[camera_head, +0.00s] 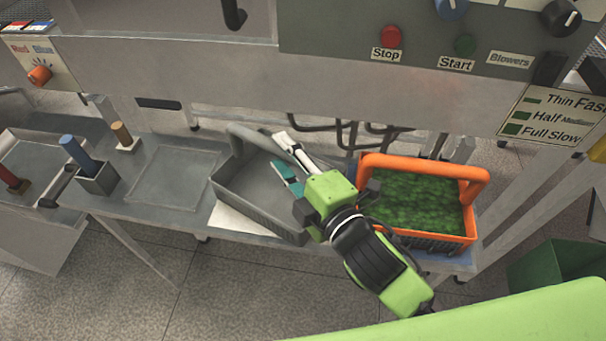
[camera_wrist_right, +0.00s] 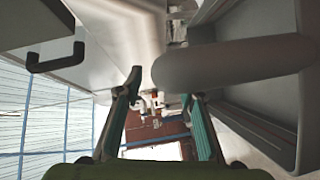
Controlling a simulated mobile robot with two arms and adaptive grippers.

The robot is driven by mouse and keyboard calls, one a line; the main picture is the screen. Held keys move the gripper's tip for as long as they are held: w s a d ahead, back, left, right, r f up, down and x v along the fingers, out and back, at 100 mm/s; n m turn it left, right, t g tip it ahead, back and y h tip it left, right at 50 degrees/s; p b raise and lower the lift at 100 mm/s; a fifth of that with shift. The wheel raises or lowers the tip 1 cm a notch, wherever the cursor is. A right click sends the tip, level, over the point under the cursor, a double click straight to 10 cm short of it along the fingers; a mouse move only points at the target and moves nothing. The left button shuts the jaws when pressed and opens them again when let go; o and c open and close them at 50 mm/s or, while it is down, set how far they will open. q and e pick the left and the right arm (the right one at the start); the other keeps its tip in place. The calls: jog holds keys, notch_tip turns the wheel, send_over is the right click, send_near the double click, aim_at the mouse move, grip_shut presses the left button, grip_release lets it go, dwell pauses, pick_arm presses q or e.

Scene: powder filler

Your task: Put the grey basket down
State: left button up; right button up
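The grey basket (camera_head: 262,213) is in the middle of the head view, at the bench, turned askew with its front over a white patch (camera_head: 236,221). I cannot tell whether its base fully rests on the bench. Its thick grey handle (camera_head: 246,135) arches at the back. My right gripper (camera_head: 288,163) is over the basket at the handle, and its body hides the basket's right end. In the right wrist view its fingers (camera_wrist_right: 164,98) are apart, and the handle (camera_wrist_right: 235,64) crosses beyond the right finger. Contact with the handle is unclear. My left gripper is out of view.
An orange basket (camera_head: 478,190) full of green bits stands close on the right. A flat bare plate (camera_head: 172,178) lies to the left, beside a blue-handled block (camera_head: 98,180). The machine panel (camera_head: 350,35) overhangs behind. A dark green bin (camera_head: 555,268) is at lower right.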

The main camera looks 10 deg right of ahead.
jog(key=p+v, duration=0.2)
jog(key=v, duration=0.7)
jog(key=shift+p, duration=0.3)
